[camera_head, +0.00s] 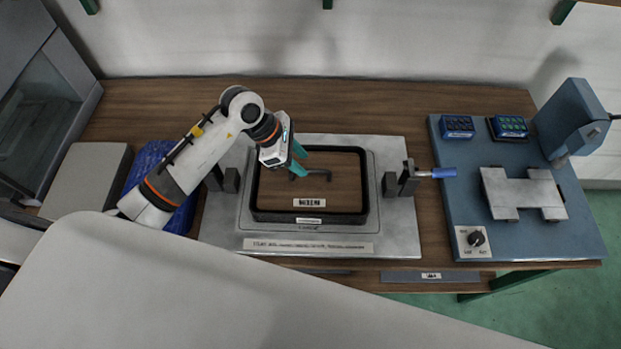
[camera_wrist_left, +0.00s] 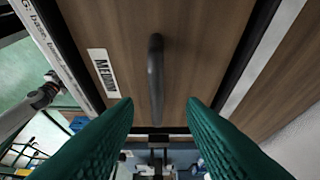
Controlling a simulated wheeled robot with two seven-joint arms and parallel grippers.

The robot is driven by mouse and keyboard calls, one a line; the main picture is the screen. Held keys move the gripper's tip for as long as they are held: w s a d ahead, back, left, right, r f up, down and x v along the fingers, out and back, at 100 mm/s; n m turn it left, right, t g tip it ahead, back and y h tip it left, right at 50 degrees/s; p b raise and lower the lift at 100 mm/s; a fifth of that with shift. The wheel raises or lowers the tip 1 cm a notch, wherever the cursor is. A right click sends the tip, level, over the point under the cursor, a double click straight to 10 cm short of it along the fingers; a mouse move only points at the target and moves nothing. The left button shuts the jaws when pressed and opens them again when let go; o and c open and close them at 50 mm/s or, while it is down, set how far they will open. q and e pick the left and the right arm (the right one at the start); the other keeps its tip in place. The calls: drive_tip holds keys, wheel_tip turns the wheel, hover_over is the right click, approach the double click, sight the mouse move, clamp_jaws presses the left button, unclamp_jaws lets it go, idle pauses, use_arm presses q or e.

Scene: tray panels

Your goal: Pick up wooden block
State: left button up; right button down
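The wooden block (camera_head: 335,188) shows as a flat brown wooden panel with a dark bar handle (camera_head: 312,174) and a white label. It lies inside a black rectangular frame (camera_head: 362,215) on a grey metal plate. My left gripper (camera_head: 298,160) is open and empty above the upper left part of the panel. In the left wrist view the panel (camera_wrist_left: 205,50) fills the middle, and its handle (camera_wrist_left: 156,75) runs toward the gap between the two teal fingers (camera_wrist_left: 160,103). The fingers appear apart from the handle. My right gripper does not show.
The grey plate (camera_head: 400,240) carries a clamp with a blue handle (camera_head: 444,173) on the right. A blue machine base (camera_head: 520,240) with a metal plate and a knob stands at the right. Blue material (camera_head: 150,165) lies left, partly behind my arm. Bare table shows behind the frame.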

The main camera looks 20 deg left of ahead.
sight(311, 171)
use_arm(q)
drive_tip(key=p+x, duration=0.1)
drive_tip(key=x, duration=0.3)
drive_tip(key=shift+s+d+f+p, duration=0.1)
drive_tip(key=shift+s+d+p, duration=0.1)
drive_tip(key=shift+p, duration=0.2)
drive_tip(key=shift+w+d+f, duration=0.15)
drive_tip(key=shift+d+f, duration=0.05)
drive_tip(key=shift+f, duration=0.25)
clamp_jaws()
drive_tip(key=shift+r, duration=0.1)
idle(0.6)
